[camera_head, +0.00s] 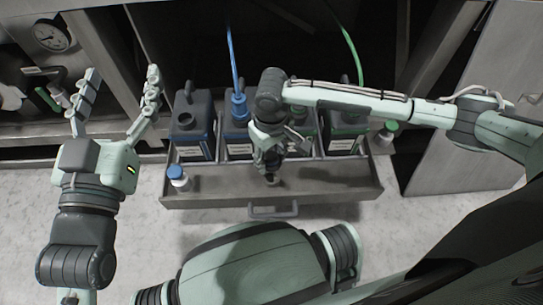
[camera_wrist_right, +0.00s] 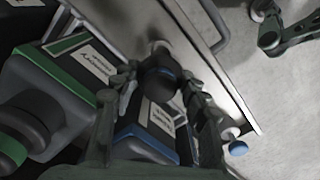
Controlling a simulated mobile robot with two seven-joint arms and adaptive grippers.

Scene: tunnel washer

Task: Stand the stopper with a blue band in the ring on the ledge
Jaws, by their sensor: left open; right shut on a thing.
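My right gripper (camera_wrist_right: 158,88) is shut on a dark stopper (camera_wrist_right: 160,75) with a thin blue band, seen between its fingers in the right wrist view. In the head view, my right gripper (camera_head: 268,165) hangs over the front ledge (camera_head: 225,190) of the drawer. My left gripper (camera_head: 120,80) is open and empty at the upper left of the head view, away from the drawer.
The drawer holds several jugs, including a dark-necked one (camera_head: 192,135) and one with a blue hose (camera_head: 238,125); another has a green band (camera_head: 345,140).

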